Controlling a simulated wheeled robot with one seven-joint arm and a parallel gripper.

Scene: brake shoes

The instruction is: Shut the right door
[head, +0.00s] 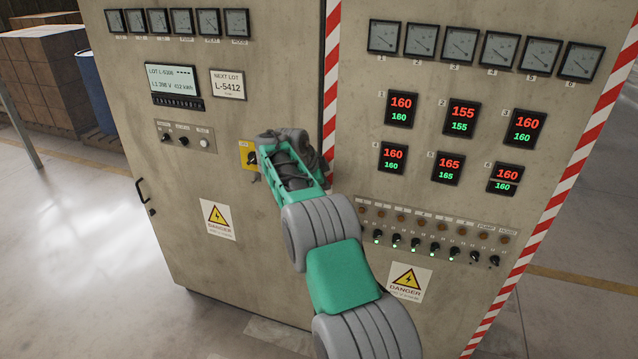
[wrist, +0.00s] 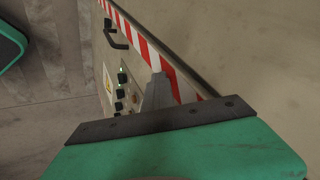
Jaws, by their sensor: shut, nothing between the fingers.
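The right door (head: 440,230) of the grey-beige cabinet carries meters, red and green displays and a row of switches, with red-and-white striped edges. The left door (head: 185,265) stands beside it; how far the right door stands open is hard to tell. My arm reaches across the seam between the doors, and my fingers are not clear in the head view. In the wrist view my gripper (wrist: 158,82) is shut and empty, at the striped edge (wrist: 143,47); whether it touches is unclear. A black handle (wrist: 115,34) shows farther along that edge.
The left door has a black handle (head: 145,197) at its outer edge and a yellow-plated switch (head: 248,154) near my wrist. A blue barrel (head: 95,90) and stacked boxes (head: 45,75) stand behind at the left. The floor at the left front is clear.

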